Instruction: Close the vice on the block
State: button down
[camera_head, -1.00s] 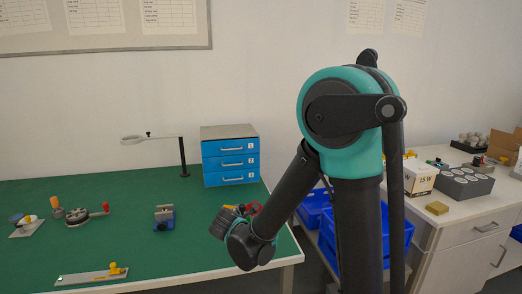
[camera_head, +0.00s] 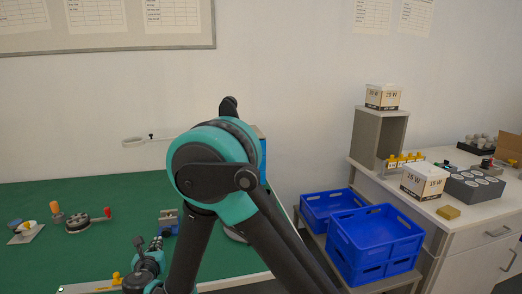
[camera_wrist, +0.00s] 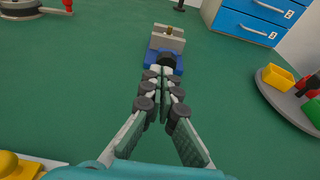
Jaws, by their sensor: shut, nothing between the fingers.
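The vice (camera_wrist: 153,58) has a blue base and grey jaws, and stands on the green bench top ahead of my gripper in the wrist view. It also shows in the head view (camera_head: 168,223), partly behind my arm. A small brassy thing (camera_wrist: 169,30) shows at the vice's grey jaws; I cannot tell if it is the block or how tightly it sits. A dark round part (camera_wrist: 167,60) is on the vice's near side. My gripper (camera_wrist: 160,75) is shut and empty, its fingertips pointing at that near side. Whether they touch it I cannot tell.
Blue drawers (camera_wrist: 250,20) stand at the back right. Green bench around the vice is clear.

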jog(key=shift+r+x, duration=0.25)
jog(key=shift+x, duration=0.85)
jog(key=shift+r+x, duration=0.3)
jog(key=shift+x, duration=0.85)
jog(key=shift+r+x, duration=0.25)
jog(key=shift+x, duration=0.85)
jog(key=shift+w+f, duration=0.1)
jog(key=shift+w, duration=0.1)
jog(key=shift+w+d, duration=0.2)
jog(key=shift+d, duration=0.55)
jog(key=shift+w+d, duration=0.1)
jog(key=shift+d, duration=0.4)
jog(key=shift+d+r, duration=0.15)
jog(key=shift+r, duration=0.25)
jog(key=shift+f+v, duration=0.2)
jog(key=shift+v, duration=0.6)
jog(key=shift+f+v, duration=0.2)
jog(key=shift+v, duration=0.65)
jog(key=shift+f+v, duration=0.2)
jog(key=shift+v, duration=0.6)
jog(key=shift+s+d, duration=0.15)
jog(key=shift+s, duration=0.45)
